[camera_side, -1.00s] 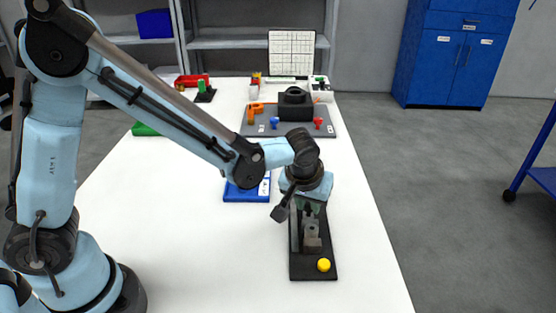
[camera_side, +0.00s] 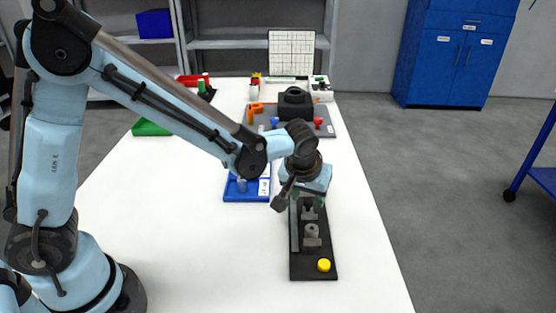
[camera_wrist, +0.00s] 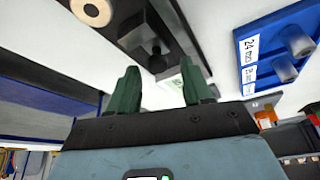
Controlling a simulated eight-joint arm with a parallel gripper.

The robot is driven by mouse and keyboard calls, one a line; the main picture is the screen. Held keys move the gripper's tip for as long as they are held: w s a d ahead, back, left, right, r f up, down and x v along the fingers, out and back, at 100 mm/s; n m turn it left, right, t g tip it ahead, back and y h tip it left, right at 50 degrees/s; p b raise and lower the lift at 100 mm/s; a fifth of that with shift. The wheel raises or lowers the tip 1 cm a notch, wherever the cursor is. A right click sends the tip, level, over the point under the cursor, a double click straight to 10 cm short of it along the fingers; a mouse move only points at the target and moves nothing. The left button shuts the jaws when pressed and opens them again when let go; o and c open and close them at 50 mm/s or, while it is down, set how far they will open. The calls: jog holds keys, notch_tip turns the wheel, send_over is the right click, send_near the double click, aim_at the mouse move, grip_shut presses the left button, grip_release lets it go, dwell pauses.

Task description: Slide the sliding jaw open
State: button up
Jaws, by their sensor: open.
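The jaw fixture is a long black base (camera_side: 305,267) with a raised rail on its left side. A grey jaw block (camera_side: 312,238) stands near its middle, and a second block with a small upright post (camera_side: 308,212) stands just behind it, with a small gap between them. I cannot tell for sure which one slides. My gripper (camera_side: 309,192) is above the far end of the fixture, apart from both blocks. In the wrist view its two green fingers (camera_wrist: 160,88) are spread with nothing between them; a dark block with a knob (camera_wrist: 150,45) shows beyond them.
A yellow button (camera_side: 323,265) sits on the fixture's near end. A blue tray (camera_side: 240,195) with upright pegs is to the left. A grey board (camera_side: 326,131) with coloured parts lies behind. The white table is clear in front and to the left.

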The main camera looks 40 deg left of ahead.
aim_at(299, 228)
jog(key=v, duration=1.1)
jog(key=shift+r, duration=0.25)
jog(key=shift+s+a, duration=0.1)
jog(key=s+a+m+t+h, duration=0.1)
jog(key=s+a+m+t, duration=0.2)
jog(key=s+a, duration=0.7)
jog(key=shift+s+a+f+m+h, duration=0.25)
jog(key=shift+f+m+h, duration=0.2)
jog(key=shift+m, duration=0.25)
